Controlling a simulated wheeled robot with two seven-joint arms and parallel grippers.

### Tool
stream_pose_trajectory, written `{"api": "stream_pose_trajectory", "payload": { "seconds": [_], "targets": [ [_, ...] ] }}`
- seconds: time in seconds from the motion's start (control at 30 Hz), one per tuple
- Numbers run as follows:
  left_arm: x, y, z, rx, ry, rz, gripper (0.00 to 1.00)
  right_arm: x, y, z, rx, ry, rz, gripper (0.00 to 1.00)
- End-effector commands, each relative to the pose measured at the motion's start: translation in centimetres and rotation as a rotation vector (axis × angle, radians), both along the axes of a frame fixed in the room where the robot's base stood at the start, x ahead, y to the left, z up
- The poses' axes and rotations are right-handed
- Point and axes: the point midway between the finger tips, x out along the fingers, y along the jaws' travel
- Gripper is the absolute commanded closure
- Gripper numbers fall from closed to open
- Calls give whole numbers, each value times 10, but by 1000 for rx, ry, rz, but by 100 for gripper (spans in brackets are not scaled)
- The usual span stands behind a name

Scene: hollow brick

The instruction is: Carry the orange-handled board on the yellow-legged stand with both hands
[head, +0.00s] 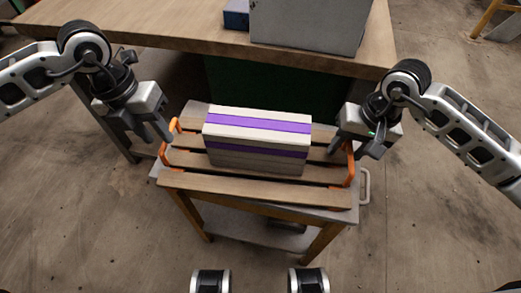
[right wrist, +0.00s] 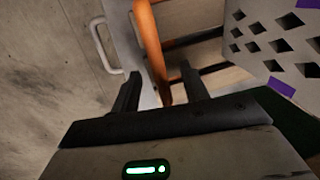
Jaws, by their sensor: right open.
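A slatted wooden board (head: 250,189) with orange handles lies on a stand (head: 265,232) with yellow-brown legs. A pale block with purple stripes (head: 257,140) sits on the board; the right wrist view shows its face with diamond-shaped holes (right wrist: 275,45). My left gripper (head: 147,138) appears open, just left of the left orange handle (head: 173,133). My right gripper (head: 355,147) is open at the right orange handle (head: 350,170). In the right wrist view that handle (right wrist: 150,45) runs between the fingertips (right wrist: 160,82), with gaps beside it; neither finger grips it.
A wooden table (head: 180,35) stands behind, with a grey box (head: 310,25) and a small blue box (head: 236,14) on it. A pale metal handle (head: 365,186) sticks out at the stand's right side. The concrete floor is clear on both sides.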

Motion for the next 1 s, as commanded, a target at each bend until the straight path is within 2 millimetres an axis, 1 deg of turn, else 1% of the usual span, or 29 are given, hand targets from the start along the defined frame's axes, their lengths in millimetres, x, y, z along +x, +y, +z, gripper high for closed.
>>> {"api": "stream_pose_trajectory", "payload": {
  "seconds": [0.03, 0.1, 0.2, 0.3, 0.4, 0.53, 0.67, 0.9, 1.0],
  "targets": [
    [1, 3, 12, -1, -5, 1, 68, 0, 0, 0, -1, 0, -1, 55],
    [2, 5, 28, -1, -5, 1, 68, 0, 0, 0, -1, 0, -1, 55],
    [2, 9, 46, -2, -4, -1, 68, 0, -1, 0, -2, 0, -1, 55],
    [2, 11, 61, -1, -2, -2, 68, 0, -1, 0, -2, 0, -1, 55],
    [2, 13, 70, -3, -1, -2, 68, 0, -1, 0, -2, 0, -1, 55],
    [1, 14, 75, -2, 1, -2, 68, 1, -2, 5, -1, -2, -1, 55],
    [1, 14, 75, -2, 2, -2, 68, 1, -6, 23, -2, -5, -2, 55],
    [1, 14, 75, -2, 1, -2, 68, -1, -15, 74, -2, -6, -1, 55],
    [1, 14, 74, -2, 1, -2, 68, -2, -19, 93, -2, -6, -1, 55]
  ]
}}
